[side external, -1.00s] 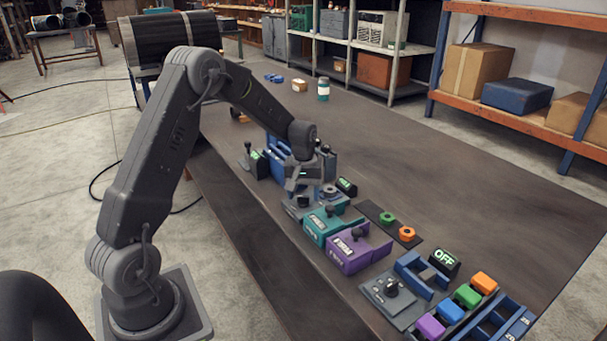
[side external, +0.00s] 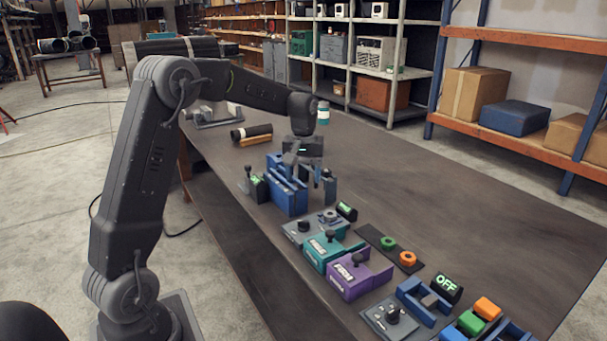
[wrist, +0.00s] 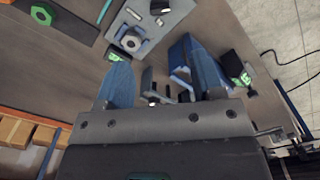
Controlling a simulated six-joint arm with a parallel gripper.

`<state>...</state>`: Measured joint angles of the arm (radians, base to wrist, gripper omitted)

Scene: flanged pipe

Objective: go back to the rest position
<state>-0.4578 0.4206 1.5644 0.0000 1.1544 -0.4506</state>
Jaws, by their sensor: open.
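My gripper (side external: 306,178) hangs above the table, fingers pointing down, beside the blue block-shaped fixture (side external: 287,190) in the side view. Its two blue fingers stand apart with nothing held between them, as the wrist view (wrist: 160,82) also shows. The grey plate with a round flange-like ring (side external: 314,228) lies on the table in front of the gripper, apart from it. That plate and ring also show at the top of the wrist view (wrist: 132,38). The flanged pipe itself cannot be singled out with certainty.
Teal (side external: 325,250) and purple (side external: 355,275) lever boxes stand nearer the camera. A dark mat with green and orange nuts (side external: 389,242) lies beside them. A sign reading OFF (side external: 446,287) stands farther right. A dark cylinder (side external: 252,132) lies behind. The table's right side is clear.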

